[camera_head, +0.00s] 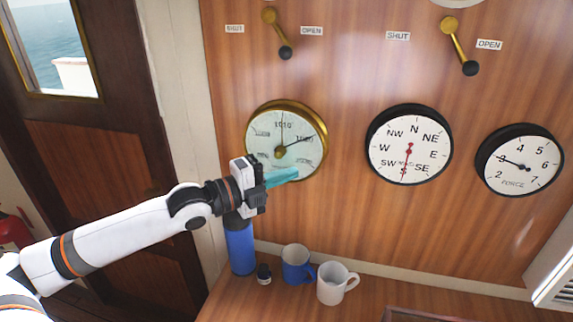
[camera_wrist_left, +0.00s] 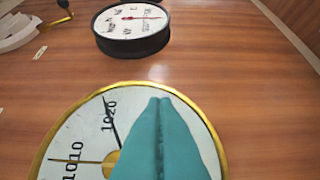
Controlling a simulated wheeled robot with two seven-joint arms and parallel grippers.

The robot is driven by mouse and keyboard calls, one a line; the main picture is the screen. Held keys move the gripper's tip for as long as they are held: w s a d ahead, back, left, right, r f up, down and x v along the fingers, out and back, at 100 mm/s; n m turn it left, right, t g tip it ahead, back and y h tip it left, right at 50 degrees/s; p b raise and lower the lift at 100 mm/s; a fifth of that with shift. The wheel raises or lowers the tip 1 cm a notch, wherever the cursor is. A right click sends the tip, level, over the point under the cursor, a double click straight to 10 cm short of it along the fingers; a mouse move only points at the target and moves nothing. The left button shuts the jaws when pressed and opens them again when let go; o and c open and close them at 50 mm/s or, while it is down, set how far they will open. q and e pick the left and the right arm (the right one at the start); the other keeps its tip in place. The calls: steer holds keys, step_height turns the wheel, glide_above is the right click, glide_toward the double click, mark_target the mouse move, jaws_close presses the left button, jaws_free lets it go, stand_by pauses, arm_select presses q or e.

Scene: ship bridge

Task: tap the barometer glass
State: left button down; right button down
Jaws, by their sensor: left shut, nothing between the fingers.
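The barometer (camera_head: 287,137) is a round, brass-rimmed dial on the wood panel, marked 1010 at the top. In the left wrist view its face (camera_wrist_left: 85,135) fills the lower left, with the numbers 1010 and 1020 and dark needles. My left gripper (camera_head: 296,174) is shut and empty, its teal fingers in front of the lower right part of the dial. In the left wrist view the shut fingers (camera_wrist_left: 160,104) cover the right part of the face. I cannot tell whether the tips touch the glass. My right gripper is not in view.
A wind dial (camera_head: 409,145) and a force dial (camera_head: 519,160) hang to the right. Two levers (camera_head: 278,35) (camera_head: 460,47) are above.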

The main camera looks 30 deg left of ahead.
arm_select(q)
steer(key=shift+w+a+p, duration=0.25)
steer(key=shift+w+p, duration=0.05)
steer(key=shift+w, duration=0.55)
